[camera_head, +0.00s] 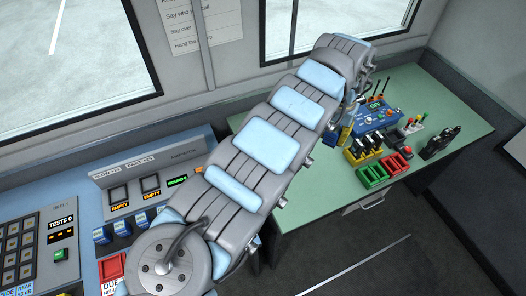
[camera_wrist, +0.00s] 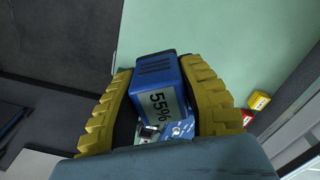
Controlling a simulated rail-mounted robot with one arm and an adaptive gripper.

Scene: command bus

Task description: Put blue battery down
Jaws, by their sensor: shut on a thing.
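The blue battery (camera_wrist: 165,80) with a pale label reading 55% is between the two yellow ridged fingers of my gripper (camera_wrist: 165,105) in the wrist view. The fingers press on its sides. Green table top (camera_wrist: 220,35) shows behind it; I cannot tell the gap between them. In the head view my arm stretches over the green table (camera_head: 320,205); a bit of a yellow finger (camera_head: 344,136) shows at its end, left of a blue device with a lit screen (camera_head: 378,122). The held battery is mostly hidden there.
Black-and-yellow holders (camera_head: 362,150), a green tray (camera_head: 373,177) and a red tray (camera_head: 396,163) stand near the device. A black handset (camera_head: 440,143) is at right. The table's front left is clear.

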